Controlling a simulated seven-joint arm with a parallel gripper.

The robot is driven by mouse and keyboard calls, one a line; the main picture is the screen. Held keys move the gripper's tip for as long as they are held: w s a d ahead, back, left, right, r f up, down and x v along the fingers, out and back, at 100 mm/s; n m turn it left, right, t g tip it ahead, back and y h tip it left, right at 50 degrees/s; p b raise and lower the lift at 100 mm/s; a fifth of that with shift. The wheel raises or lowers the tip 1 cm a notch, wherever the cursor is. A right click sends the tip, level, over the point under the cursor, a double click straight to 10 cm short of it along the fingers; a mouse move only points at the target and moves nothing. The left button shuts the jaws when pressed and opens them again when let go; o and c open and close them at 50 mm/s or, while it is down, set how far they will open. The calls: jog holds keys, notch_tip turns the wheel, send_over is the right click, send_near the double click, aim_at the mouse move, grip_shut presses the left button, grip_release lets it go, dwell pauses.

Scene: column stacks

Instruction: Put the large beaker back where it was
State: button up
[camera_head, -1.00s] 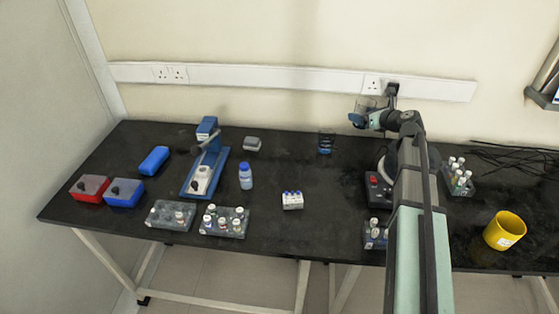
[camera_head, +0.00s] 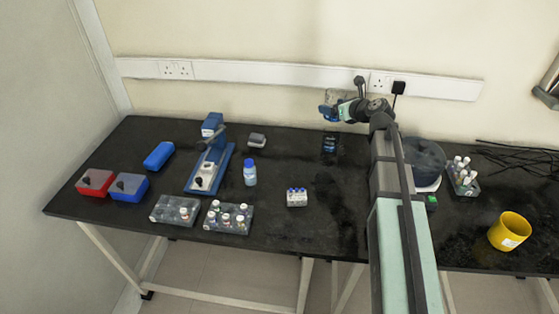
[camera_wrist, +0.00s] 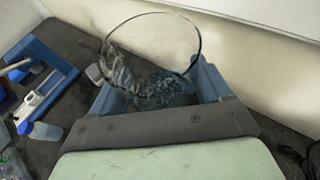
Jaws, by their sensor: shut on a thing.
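The large beaker (camera_wrist: 152,42) is clear glass, and its round rim shows above my gripper in the wrist view. My gripper (camera_wrist: 160,92) is shut on it, with a blue finger on each side. In the head view the beaker (camera_head: 338,97) is faint and see-through. My gripper (camera_head: 335,112) holds it raised above the back of the bench, in front of the wall socket strip. The beaker's base is hard to make out.
A small dark blue item (camera_head: 329,144) stands on the black bench (camera_head: 285,160) below my gripper.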

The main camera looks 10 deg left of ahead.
jog(key=s+a+n+y, duration=0.1)
jog(key=s+a, duration=0.3)
jog(key=a, duration=0.5)
jog(key=s+a, duration=0.4)
jog(key=a, duration=0.4)
jog(key=shift+g, duration=0.4)
jog(key=shift+s+a+f, duration=0.1)
jog(key=shift+f, duration=3.65)
jog(key=shift+a+f, duration=0.1)
jog(key=shift+f, duration=3.6)
jog(key=shift+f, duration=0.1)
jog(key=o, duration=1.1)
jog(key=shift+s+d+r, duration=0.15)
jog(key=shift+s+r, duration=0.05)
jog(key=v, duration=1.1)
jog(key=shift+s+d, duration=0.15)
jog(key=shift+d, duration=0.05)
